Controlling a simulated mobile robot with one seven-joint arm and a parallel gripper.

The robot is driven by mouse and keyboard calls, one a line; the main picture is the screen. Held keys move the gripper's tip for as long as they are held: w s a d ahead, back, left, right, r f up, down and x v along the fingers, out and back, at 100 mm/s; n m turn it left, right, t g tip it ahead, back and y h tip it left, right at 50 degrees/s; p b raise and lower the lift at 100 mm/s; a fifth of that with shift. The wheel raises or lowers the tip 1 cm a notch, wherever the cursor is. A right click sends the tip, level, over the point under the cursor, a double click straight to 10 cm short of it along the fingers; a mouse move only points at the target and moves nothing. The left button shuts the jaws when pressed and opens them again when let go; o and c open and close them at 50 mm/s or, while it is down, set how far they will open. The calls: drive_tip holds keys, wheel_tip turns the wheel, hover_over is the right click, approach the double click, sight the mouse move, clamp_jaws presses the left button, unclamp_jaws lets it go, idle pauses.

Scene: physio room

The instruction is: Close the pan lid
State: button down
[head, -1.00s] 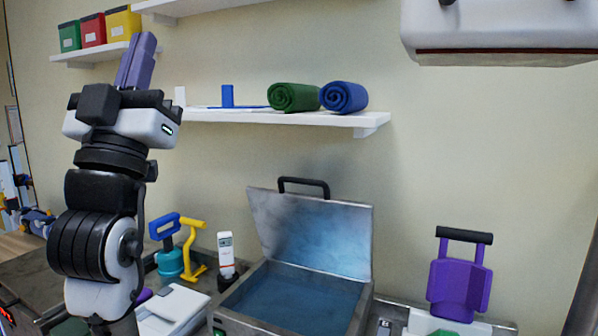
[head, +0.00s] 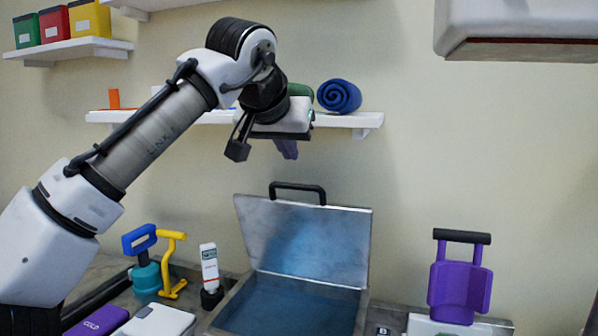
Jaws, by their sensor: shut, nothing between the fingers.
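The pan (head: 228,312) is a grey metal box on the counter, with blue liquid or a blue inside. Its grey lid (head: 305,240) stands open, leaning up and back at the pan's rear, with a black handle (head: 297,188) on its top edge. My gripper (head: 287,150) points down in the air above and a little left of the lid handle, apart from it. The wrist partly hides the shelf and the green towel behind.
A purple holder with a black bar (head: 460,280) stands right of the pan. A white bottle (head: 209,268), a yellow tool (head: 173,262) and a teal and blue tool (head: 144,265) stand left. A shelf (head: 350,120) with a blue towel (head: 339,96) is behind.

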drive_tip(key=p+x, duration=0.2)
drive_tip(key=x, duration=0.8)
drive_tip(key=shift+w+d+f, duration=0.1)
drive_tip(key=shift+w+d, duration=0.1)
drive_tip(key=shift+s, duration=0.1)
